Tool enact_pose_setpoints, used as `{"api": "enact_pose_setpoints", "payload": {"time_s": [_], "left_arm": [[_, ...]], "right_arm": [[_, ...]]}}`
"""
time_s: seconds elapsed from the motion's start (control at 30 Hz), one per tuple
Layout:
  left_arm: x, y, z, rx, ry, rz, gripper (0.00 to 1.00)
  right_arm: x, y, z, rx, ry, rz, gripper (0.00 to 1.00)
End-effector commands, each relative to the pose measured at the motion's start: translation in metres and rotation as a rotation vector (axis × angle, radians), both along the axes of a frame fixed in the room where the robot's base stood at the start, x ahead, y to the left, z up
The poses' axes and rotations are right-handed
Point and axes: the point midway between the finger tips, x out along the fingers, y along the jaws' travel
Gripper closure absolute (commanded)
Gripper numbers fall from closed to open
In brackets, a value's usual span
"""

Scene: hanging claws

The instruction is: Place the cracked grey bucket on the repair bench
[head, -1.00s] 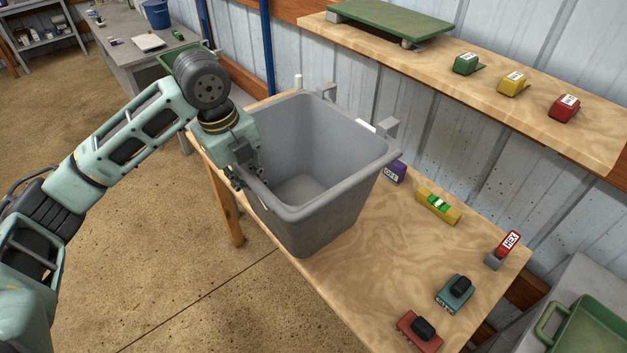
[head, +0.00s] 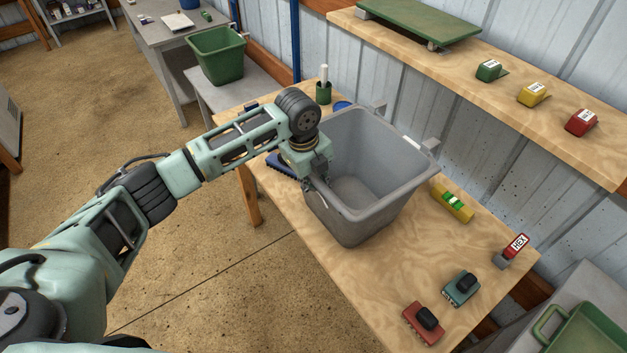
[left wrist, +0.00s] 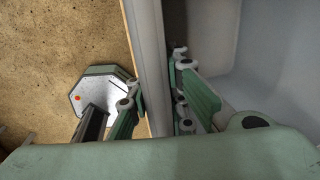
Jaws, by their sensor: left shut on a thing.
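The grey bucket (head: 369,215) is upright over the wooden bench (head: 390,270), towards its back middle. Its base looks at or just above the bench top; I cannot tell whether it touches. No crack shows from here. My left gripper (head: 318,188) is shut on the bucket's near left rim. In the left wrist view, the gripper's fingers (left wrist: 156,90) sit on both sides of the grey bucket wall (left wrist: 151,55). My right gripper is not in view.
On the bench stand a yellow level (head: 452,202), a red HEX-labelled item (head: 513,248), teal (head: 460,288) and red (head: 423,324) tools, a blue brush (head: 281,162) and a green cup (head: 323,94). A shelf (head: 500,65) overhangs behind. A green bucket (head: 217,57) stands back left.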

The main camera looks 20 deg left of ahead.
Motion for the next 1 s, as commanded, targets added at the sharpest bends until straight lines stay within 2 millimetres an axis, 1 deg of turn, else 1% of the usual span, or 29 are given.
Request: {"api": "enact_pose_setpoints", "payload": {"time_s": [0.03,0.1,0.27,0.3,0.5,0.57,0.87,0.97,1.0], "left_arm": [[0.002,-0.001,0.001,-0.005,-0.008,0.0,1.0],[0.002,-0.001,-0.001,-0.004,-0.009,-0.001,1.0],[0.002,-0.001,-0.002,-0.005,-0.01,-0.002,1.0],[0.0,0.0,-0.006,0.0,-0.001,-0.001,0.87],[0.0,0.0,-0.005,0.0,-0.002,-0.001,0.69],[0.0,0.0,-0.005,0.0,-0.002,-0.001,0.65],[0.0,0.0,-0.004,0.0,-0.002,-0.001,0.65],[0.0,0.001,0.002,-0.002,-0.005,-0.001,0.65],[0.0,0.001,0.007,-0.001,-0.005,-0.001,0.65]], "right_arm": [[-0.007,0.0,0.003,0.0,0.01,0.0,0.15],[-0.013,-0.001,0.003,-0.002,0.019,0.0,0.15],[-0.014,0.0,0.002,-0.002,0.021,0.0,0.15],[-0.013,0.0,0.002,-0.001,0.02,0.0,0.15],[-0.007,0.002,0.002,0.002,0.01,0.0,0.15],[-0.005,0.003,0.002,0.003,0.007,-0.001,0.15],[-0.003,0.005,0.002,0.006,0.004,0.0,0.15],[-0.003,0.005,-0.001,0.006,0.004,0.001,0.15],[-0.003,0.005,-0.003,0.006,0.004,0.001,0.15]]}}
